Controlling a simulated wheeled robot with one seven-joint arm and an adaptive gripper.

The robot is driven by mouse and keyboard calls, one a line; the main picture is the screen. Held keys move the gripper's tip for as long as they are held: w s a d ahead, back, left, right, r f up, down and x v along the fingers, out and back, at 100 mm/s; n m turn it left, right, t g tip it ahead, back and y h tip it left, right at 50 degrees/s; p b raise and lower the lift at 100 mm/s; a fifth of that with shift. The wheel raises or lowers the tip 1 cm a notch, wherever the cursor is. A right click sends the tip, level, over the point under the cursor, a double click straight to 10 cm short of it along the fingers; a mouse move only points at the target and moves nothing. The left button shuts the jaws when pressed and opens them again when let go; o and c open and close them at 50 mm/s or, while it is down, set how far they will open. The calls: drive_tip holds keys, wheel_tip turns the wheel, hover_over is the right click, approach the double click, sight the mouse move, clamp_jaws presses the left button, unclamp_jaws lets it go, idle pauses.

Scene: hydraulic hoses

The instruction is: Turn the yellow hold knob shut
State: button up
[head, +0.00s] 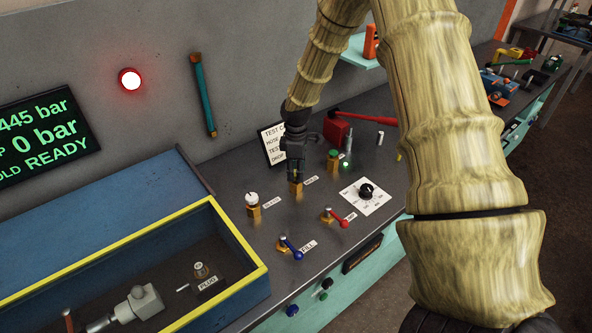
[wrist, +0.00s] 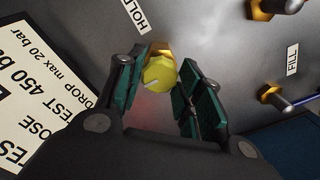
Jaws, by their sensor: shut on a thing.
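The yellow hold knob (wrist: 160,72) shows in the wrist view as a faceted yellow cap with a pale mark, on a brass body. My gripper (wrist: 163,84) has its dark green pads on either side of the knob and is shut on it. In the head view my gripper (head: 296,174) points down onto the panel and covers the yellow cap. Only the brass valve body (head: 297,188) shows below the fingers there. The HOLD label (wrist: 143,14) is partly cut off in the wrist view.
A white-topped valve (head: 252,203), a blue lever (head: 291,249), a red lever (head: 336,218) and a green knob (head: 333,160) stand close around. A sign (head: 272,146) stands behind. A yellow-rimmed box (head: 240,245) is at left. The red lamp (head: 130,79) is lit.

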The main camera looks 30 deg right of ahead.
drive_tip(key=shift+f+m, duration=0.15)
drive_tip(key=shift+m, duration=0.15)
drive_tip(key=m, duration=0.3)
drive_tip(key=shift+a+m, duration=0.1)
drive_tip(key=shift+m, duration=0.3)
drive_tip(key=m, duration=0.4)
drive_tip(key=shift+m, duration=0.3)
drive_tip(key=m, duration=0.4)
drive_tip(key=shift+m, duration=0.3)
drive_tip(key=shift+w+m, duration=0.1)
drive_tip(key=shift+m, duration=2)
drive_tip(key=o, duration=1)
drive_tip(key=shift+o, duration=0.2)
wheel_tip(320, 180, up, 12)
